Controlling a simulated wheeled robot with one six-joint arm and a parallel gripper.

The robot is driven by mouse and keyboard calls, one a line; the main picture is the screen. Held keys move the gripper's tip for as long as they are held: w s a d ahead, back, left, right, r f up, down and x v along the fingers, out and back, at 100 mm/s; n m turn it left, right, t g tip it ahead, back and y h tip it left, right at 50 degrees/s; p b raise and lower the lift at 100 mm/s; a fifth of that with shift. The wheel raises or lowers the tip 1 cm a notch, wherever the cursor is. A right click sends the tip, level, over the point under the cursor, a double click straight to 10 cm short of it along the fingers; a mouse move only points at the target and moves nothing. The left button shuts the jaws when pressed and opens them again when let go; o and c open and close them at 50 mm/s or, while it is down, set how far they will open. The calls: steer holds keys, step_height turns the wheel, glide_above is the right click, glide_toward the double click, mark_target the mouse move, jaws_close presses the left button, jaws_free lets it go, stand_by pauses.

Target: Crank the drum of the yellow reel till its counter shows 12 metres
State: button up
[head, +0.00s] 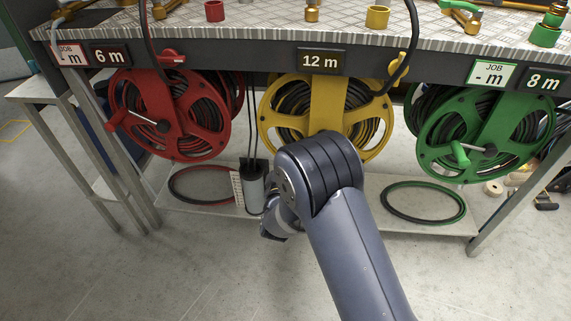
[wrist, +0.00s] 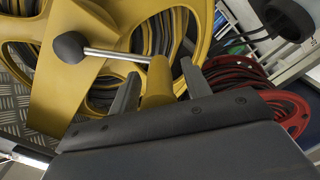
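The yellow reel (head: 326,100) hangs under the bench at the middle, partly hidden behind my arm in the head view. Its counter (head: 320,61) shows 12 m. In the wrist view, its crank has a dark round hub (wrist: 68,47), a silver rod and a yellow handle (wrist: 158,82). My gripper (wrist: 160,75) is open, with a finger on either side of the handle and narrow gaps visible between them. The gripper's fingers are hidden by my arm in the head view.
A red reel (head: 178,112) with counter 6 m (head: 109,55) hangs at left; a green reel (head: 486,130) with counter 8 m (head: 544,82) hangs at right. Floor in front is clear.

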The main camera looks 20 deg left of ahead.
steer(key=p+v, duration=0.2)
steer(key=v, duration=0.8)
steer(key=shift+s+p, duration=0.35)
steer(key=shift+s, duration=0.05)
steer(key=b+x, duration=0.2)
steer(key=x, duration=0.9)
steer(key=shift+d+r+b, duration=0.1)
steer(key=shift+b, duration=0.3)
steer(key=shift+s+r, duration=0.1)
steer(key=shift+r, duration=0.2)
steer(key=shift+f, duration=0.15)
